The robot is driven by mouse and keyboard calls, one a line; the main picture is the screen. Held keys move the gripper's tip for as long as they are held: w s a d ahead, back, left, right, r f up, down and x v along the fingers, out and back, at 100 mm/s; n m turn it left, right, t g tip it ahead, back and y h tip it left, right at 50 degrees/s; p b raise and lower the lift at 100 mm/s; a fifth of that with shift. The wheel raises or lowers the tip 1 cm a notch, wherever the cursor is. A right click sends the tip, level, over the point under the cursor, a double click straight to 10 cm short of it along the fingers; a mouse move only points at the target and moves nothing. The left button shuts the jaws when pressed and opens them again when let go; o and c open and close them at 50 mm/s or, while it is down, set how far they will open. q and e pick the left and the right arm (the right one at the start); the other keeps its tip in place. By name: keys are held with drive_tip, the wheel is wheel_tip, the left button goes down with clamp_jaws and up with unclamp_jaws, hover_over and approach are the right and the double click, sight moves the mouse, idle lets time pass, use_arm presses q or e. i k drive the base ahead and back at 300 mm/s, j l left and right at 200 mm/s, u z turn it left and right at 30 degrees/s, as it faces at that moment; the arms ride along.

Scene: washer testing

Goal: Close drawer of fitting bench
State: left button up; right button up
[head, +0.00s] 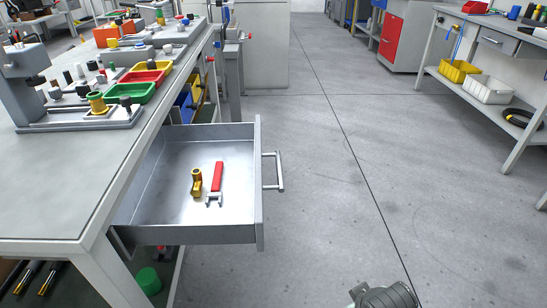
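The drawer (190,235) of the fitting bench (60,200) is pulled out to the right, well clear of the bench's edge. Its front panel (259,180) carries a bar handle (280,171) on the outer face. Inside the drawer lie a red-handled wrench (216,180) and a brass fitting (196,182), close together near the middle. Part of my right arm or gripper shows at the bottom edge, right of centre, apart from the drawer; its fingertips cannot be made out. My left gripper is not in view.
The bench top holds a test fixture (25,85), with yellow, red and green trays (133,92). Another bench (490,110) with yellow and white bins stands at right. The grey floor (370,190) between the benches is clear.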

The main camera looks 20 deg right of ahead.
sight(158, 207)
drive_tip(key=i+l, duration=0.1)
drive_tip(key=l, duration=0.3)
drive_tip(key=i+l, duration=0.1)
drive_tip(key=l, duration=0.95)
drive_tip(key=k+l+u, duration=0.1)
drive_tip(key=l, duration=0.55)
drive_tip(key=k+l, duration=0.1)
drive_tip(key=l, duration=0.5)
drive_tip(key=u, duration=0.05)
